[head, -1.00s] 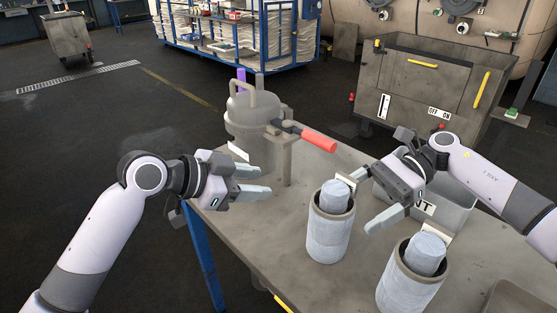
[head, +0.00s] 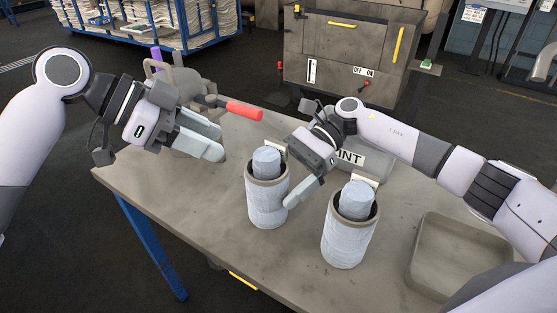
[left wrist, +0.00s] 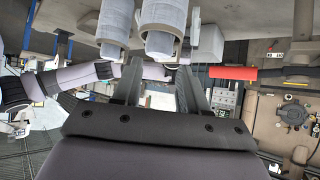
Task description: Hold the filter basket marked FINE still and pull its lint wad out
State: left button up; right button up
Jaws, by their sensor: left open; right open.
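Two grey cylindrical filter baskets stand upright on the table, the left basket (head: 266,205) and the right basket (head: 345,240). A pale blue-grey lint wad sticks up from each, the left wad (head: 266,161) and the right wad (head: 356,199). White tags show behind their rims, but I cannot read which says FINE. My left gripper (head: 218,143) is open and empty, left of the left basket. My right gripper (head: 298,192) is open, its visible finger close to the left basket's right side; contact is unclear. The left wrist view shows both baskets upside down, including one basket (left wrist: 161,45).
A grey bin (head: 372,164) with lettering ending in "INT" is behind the baskets, partly hidden by my right arm. A shallow tray (head: 425,275) lies at right. The front left tabletop is clear.

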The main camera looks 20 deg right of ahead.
aim_at(253, 202)
jog(key=shift+x, duration=1.55)
jog(key=shift+c, duration=0.3)
jog(key=c, duration=1)
jog(key=shift+c, duration=0.2)
